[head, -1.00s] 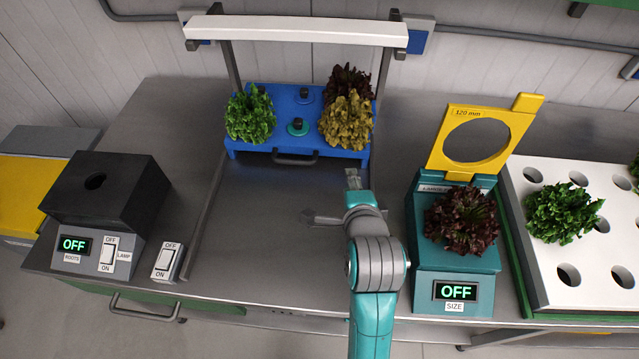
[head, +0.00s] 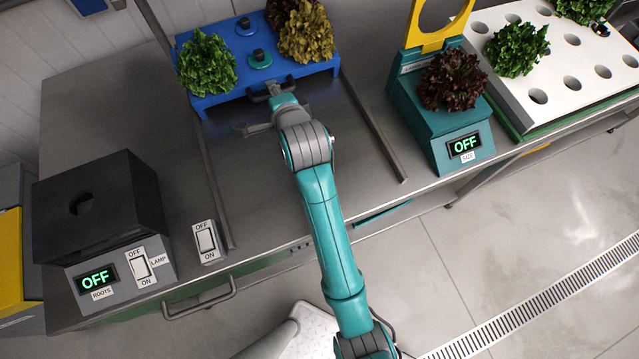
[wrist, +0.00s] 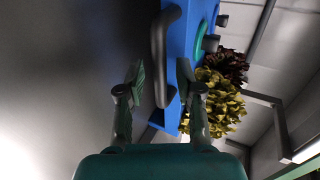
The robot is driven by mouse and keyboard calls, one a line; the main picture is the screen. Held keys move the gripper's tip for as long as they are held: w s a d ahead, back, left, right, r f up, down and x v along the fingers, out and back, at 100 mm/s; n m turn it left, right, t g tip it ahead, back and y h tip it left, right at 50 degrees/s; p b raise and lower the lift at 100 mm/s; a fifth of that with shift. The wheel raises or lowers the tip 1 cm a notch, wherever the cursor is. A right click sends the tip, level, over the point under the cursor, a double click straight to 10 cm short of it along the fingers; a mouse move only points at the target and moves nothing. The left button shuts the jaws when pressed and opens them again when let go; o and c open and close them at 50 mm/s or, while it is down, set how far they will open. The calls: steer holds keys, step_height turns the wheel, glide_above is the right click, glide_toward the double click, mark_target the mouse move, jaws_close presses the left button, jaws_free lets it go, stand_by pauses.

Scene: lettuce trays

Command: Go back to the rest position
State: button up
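My gripper (head: 257,110) is open and empty over the grey bench, just in front of the blue tray (head: 212,101). In the wrist view both fingers of my gripper (wrist: 160,82) stand apart, with the tray's dark handle (wrist: 158,50) beyond them. I cannot tell whether anything touches. A green lettuce (head: 206,64), a yellow lettuce (head: 307,36) and a partly cut-off dark red lettuce (head: 283,8) sit on the tray. My arm reaches up from the lower middle of the head view.
At the left stands a black box (head: 95,205) with an OFF display and a lamp switch. A loose switch (head: 208,240) is nearby. At the right, a teal scale (head: 425,125) bears a dark red lettuce (head: 452,80). A white holed board (head: 505,98) holds green lettuce (head: 517,50).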

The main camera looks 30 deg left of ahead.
steer(key=shift+w+a+f, duration=0.2)
steer(key=shift+w+a, duration=0.05)
steer(key=shift+a, duration=0.1)
steer(key=shift+c, duration=0.2)
steer(key=shift+d, duration=0.1)
jaws_close()
steer(key=shift+w, duration=0.1)
steer(key=shift+s+d+f, duration=0.15)
steer(key=shift+s+d, duration=0.95)
steer(key=shift+d, duration=0.15)
steer(key=shift+s+d+f, duration=0.1)
steer(key=shift+s+d, duration=0.95)
steer(key=shift+d, duration=0.15)
steer(key=shift+s+d+r, duration=0.1)
steer(key=shift+s+d, duration=2.15)
steer(key=shift+d, duration=0.35)
steer(key=shift+s+d+f, duration=0.1)
steer(key=shift+s+d, duration=2.1)
steer(key=shift+d, duration=0.4)
steer(key=shift+s+d+r, duration=0.1)
steer(key=shift+s+d, duration=2.15)
steer(key=shift+d, duration=0.35)
steer(key=shift+s+d, duration=0.25)
steer(key=shift+d, duration=0.05)
steer(key=shift+o, duration=0.8)
jaws_free()
